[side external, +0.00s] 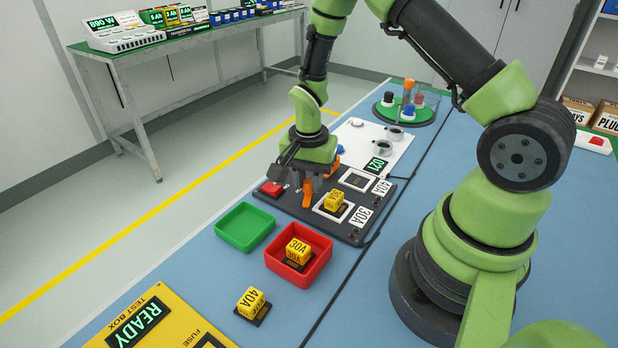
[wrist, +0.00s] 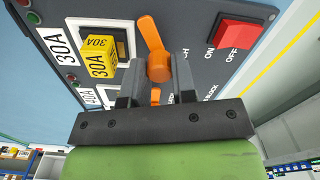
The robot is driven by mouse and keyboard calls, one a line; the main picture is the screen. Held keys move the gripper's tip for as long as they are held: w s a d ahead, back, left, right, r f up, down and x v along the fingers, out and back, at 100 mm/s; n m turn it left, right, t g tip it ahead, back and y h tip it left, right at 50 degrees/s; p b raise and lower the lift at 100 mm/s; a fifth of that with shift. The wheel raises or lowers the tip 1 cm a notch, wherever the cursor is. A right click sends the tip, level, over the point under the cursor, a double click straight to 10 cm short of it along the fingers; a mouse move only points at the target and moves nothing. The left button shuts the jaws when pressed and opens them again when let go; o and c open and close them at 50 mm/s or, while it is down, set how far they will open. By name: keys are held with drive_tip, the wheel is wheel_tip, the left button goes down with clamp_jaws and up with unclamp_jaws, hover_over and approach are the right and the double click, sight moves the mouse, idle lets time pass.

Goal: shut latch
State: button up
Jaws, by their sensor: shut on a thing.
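The orange latch (side external: 308,195) sits on the dark fuse panel (side external: 345,235), between the red switch and the 30A slot. In the wrist view the latch (wrist: 150,38) is an orange lever, its long arm pointing up and slightly left in the picture. My gripper (side external: 309,178) reaches down over the panel. In the wrist view my gripper (wrist: 156,72) has its two grey fingers on either side of the latch's round end and is shut on it. A yellow 30A fuse (wrist: 102,55) sits in the white-framed slot beside the latch; a second white-framed slot (side external: 358,179) lies farther along.
The red ON/OFF switch (wrist: 237,32) is on the latch's other side. A green bin (side external: 245,226), a red bin (side external: 325,260) holding a 30A fuse (side external: 298,252), a loose 40A fuse (side external: 252,302) and a yellow test box (side external: 165,325) reading READY stand in front.

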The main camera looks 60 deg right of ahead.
sight(308, 181)
drive_tip(key=n, duration=1.2)
drive_tip(key=shift+n, duration=0.4)
idle(0.3)
drive_tip(key=o, duration=0.9)
drive_tip(key=shift+o, duration=0.2)
drive_tip(key=shift+r, duration=0.1)
wheel_tip(308, 181, up, 10)
drive_tip(key=shift+a, duration=0.1)
